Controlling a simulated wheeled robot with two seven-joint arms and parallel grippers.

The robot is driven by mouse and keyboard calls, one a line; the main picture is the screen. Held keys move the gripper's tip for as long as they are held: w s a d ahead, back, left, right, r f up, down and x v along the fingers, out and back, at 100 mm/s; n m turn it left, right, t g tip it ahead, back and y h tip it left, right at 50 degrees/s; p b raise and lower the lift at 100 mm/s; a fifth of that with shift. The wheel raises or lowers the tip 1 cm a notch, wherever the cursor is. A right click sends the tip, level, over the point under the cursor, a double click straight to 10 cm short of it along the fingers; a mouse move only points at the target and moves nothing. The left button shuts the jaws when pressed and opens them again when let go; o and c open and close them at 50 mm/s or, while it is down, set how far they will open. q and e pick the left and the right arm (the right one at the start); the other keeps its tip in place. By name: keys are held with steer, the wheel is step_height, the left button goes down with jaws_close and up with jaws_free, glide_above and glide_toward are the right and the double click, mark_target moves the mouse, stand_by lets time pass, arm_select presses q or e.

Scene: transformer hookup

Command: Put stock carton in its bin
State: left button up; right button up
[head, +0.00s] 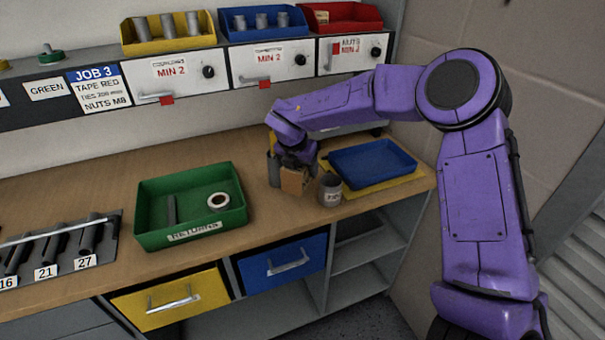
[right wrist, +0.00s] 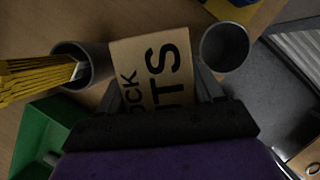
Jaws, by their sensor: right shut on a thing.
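The stock carton (head: 293,180) is a small brown box low over the wooden bench, between two grey cups. In the right wrist view the carton (right wrist: 155,62) shows black letters, of which "OCK" and "UTS" can be read. My right gripper (head: 297,160) is shut on it from above, with a finger on each side. I cannot tell whether the carton touches the bench. A red bin (head: 345,27) sits on the shelf at the upper right, above a label reading "NUTS", with a small tan item inside. My left gripper is not in view.
A grey cup (head: 330,190) stands right of the carton; another cup (right wrist: 82,62), holding yellow strips, stands on the other side. A green returns tray (head: 150,218) lies left, a blue tray (head: 373,165) right. Yellow (head: 128,46) and blue (head: 233,36) bins line the shelf.

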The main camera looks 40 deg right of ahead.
steer(key=shift+w+d+f, duration=0.4)
steer(key=shift+f, duration=0.2)
steer(key=shift+w+d+f, duration=0.35)
steer(key=shift+f, duration=0.2)
steer(key=shift+w+d+f+p, duration=0.2)
steer(key=shift+d+f+p, duration=0.2)
steer(key=shift+f, duration=0.1)
step_height(320, 180, down, 3)
steer(key=shift+r+p, duration=0.2)
steer(key=shift+p, duration=0.5)
steer(key=shift+w+f, duration=0.15)
steer(key=shift+f, duration=0.2)
steer(key=shift+f, duration=0.1)
steer(key=shift+f+b, duration=0.15)
steer(key=shift+b, duration=0.15)
steer(key=o, duration=1.2)
steer(key=shift+o, duration=0.2)
